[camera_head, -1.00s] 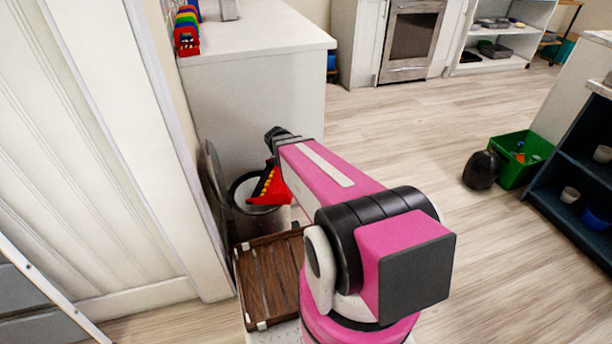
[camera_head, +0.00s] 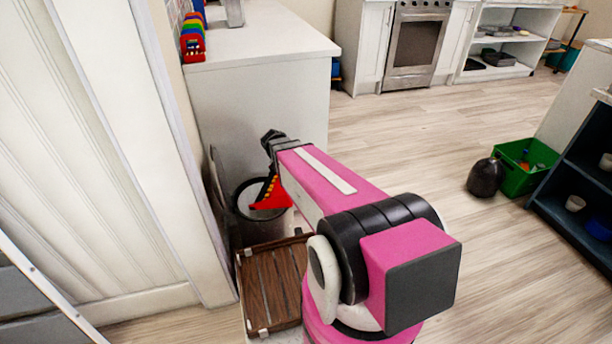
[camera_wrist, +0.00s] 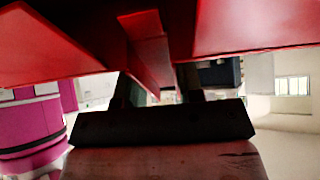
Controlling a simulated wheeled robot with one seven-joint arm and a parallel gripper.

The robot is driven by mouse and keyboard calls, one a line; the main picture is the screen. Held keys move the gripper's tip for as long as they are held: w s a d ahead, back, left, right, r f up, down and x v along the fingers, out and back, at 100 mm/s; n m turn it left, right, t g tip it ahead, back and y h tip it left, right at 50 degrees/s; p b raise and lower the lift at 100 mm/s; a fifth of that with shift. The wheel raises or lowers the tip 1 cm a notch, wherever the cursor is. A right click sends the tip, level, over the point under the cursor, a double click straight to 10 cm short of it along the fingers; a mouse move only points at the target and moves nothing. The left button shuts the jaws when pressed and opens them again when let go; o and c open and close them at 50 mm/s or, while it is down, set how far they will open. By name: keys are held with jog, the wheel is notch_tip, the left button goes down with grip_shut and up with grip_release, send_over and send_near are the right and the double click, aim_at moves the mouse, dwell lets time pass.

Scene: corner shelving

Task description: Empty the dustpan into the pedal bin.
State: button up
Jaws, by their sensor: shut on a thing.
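The red dustpan (camera_head: 272,196) hangs steeply tilted over the open mouth of the pedal bin (camera_head: 246,224). Small yellow and dark bits show along its left side; I cannot tell whether any have dropped. My gripper (camera_head: 272,140) is above the dustpan, at the end of the pink arm. In the wrist view the red dustpan (camera_wrist: 245,25) fills the top, with its handle (camera_wrist: 150,55) between my shut fingers. The bin's inside is mostly hidden.
The white cabinet (camera_head: 262,100) stands right behind the bin, and a white panelled wall (camera_head: 110,150) is close on the left. A brown slatted tray (camera_head: 272,285) lies in front. A black bag (camera_head: 486,177) and green crate (camera_head: 522,180) are right; open floor lies between.

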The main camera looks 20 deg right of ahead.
jog(key=shift+w+a+r+g+h, duration=0.3)
jog(key=shift+a+r+h, duration=0.15)
jog(key=shift+r, duration=0.25)
jog(key=shift+w+a+r+g+h, duration=0.15)
jog(key=shift+w+a+r+h, duration=0.2)
jog(key=shift+a+r, duration=0.3)
jog(key=shift+w+a+r+g+h, duration=0.25)
jog(key=shift+a+r+h, duration=0.2)
jog(key=shift+r, duration=0.3)
notch_tip(320, 180, up, 2)
notch_tip(320, 180, down, 2)
notch_tip(320, 180, up, 2)
notch_tip(320, 180, down, 2)
